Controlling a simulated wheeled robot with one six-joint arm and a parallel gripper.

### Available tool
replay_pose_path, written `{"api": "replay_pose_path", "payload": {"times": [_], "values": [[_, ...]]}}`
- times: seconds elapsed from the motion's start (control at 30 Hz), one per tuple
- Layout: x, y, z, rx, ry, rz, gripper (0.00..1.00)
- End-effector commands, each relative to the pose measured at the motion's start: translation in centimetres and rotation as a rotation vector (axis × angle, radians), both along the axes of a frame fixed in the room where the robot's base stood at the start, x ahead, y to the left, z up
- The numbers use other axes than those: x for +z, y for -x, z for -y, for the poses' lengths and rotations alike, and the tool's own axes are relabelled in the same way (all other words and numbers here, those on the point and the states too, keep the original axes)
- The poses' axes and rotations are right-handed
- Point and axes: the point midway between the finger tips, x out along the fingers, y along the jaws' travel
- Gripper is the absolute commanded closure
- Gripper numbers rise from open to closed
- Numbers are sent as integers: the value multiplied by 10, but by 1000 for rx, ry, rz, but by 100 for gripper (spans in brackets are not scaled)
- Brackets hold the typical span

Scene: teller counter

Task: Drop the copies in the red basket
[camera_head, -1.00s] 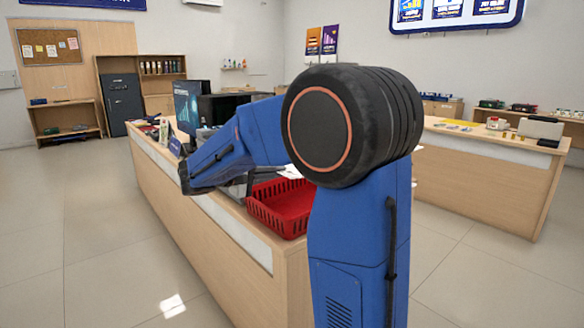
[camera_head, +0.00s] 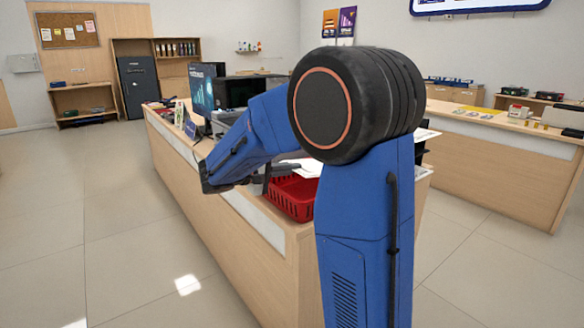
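The red basket (camera_head: 291,205) stands on the near end of the wooden counter. My arm hides its right part. White paper (camera_head: 303,169) shows just above the basket's far side, partly behind my arm; whether it lies on something or is held is unclear. My gripper (camera_head: 264,182) shows only as a dark grey part beyond my blue wrist, at the basket's left rim. Its fingertips are too small and hidden to tell open from shut. Another white sheet (camera_head: 424,135) shows right of my arm, above a dark object (camera_head: 421,151).
The counter (camera_head: 240,240) runs away to the left, with a monitor (camera_head: 204,90), a black box-shaped device (camera_head: 238,93) and small signs on it. A second counter (camera_head: 510,170) stands at the right. The tiled floor at left is clear.

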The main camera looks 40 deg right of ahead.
Motion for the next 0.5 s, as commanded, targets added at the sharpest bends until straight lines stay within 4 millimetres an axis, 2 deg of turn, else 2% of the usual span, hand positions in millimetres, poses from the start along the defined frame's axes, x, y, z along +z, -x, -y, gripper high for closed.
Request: {"api": "replay_pose_path", "payload": {"times": [0.33,0.4,0.43,0.5], "values": [[0,0,0,0,0,0,100],[0,0,0,0,0,0,82],[0,0,0,0,0,0,77],[0,0,0,0,0,0,77]]}}
